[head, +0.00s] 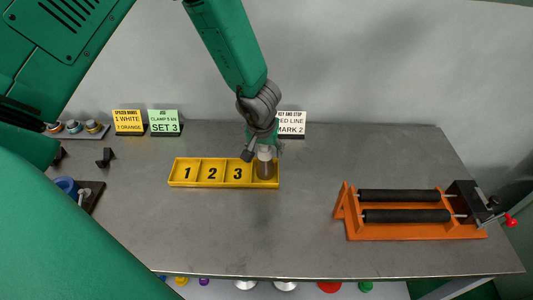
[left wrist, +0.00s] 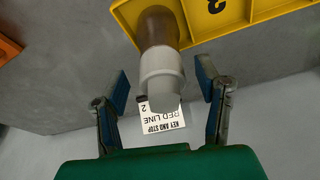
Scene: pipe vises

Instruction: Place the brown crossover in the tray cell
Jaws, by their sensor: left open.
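The brown crossover (head: 265,168) stands upright in the rightmost cell of the yellow tray (head: 205,184), beside the cell marked 3. It has a brown body (left wrist: 157,27) and a pale grey upper end (left wrist: 161,75). My left gripper (head: 262,146) is over that cell. Its fingers (left wrist: 163,88) are open, one on each side of the grey end, with gaps visible in the left wrist view. The crossover's lower end is hidden in the cell. My right gripper is not in view.
An orange roller stand (head: 415,234) with two black rollers is at the right. Sign cards (head: 128,121) and small round parts (head: 74,127) line the back left. A blue cup-like item (head: 66,186) is at the left. The table front is clear.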

